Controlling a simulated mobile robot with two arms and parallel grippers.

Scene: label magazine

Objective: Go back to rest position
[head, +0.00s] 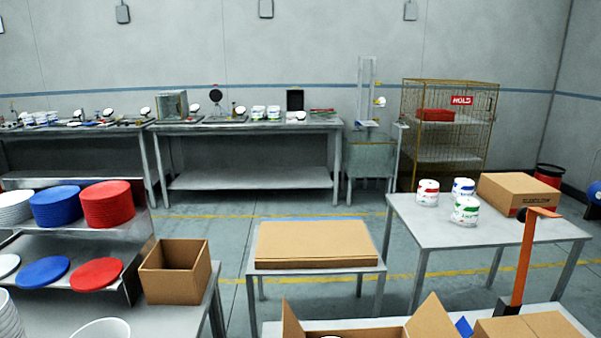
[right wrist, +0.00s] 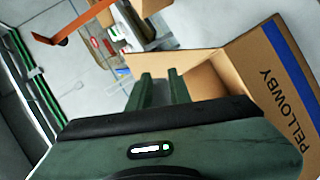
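My right gripper (right wrist: 160,74) shows in the right wrist view. Its two dark green fingers stand apart with nothing seen between them. Beyond the fingertips is an open cardboard box (right wrist: 205,82) with a blue stripe and the word PELLOWBY on its side. In the head view the raised flaps of an open box (head: 421,319) show at the bottom edge. Neither gripper shows in the head view, and my left gripper is in no view.
An orange post (head: 522,262) with a crossarm rises at the right. White tubs (head: 428,193) and a closed carton (head: 518,193) stand on the right table (head: 420,226). Flat cardboard (head: 314,243) lies on the middle table. A small open box (head: 174,272) sits at left, beside stacked lids (head: 107,204).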

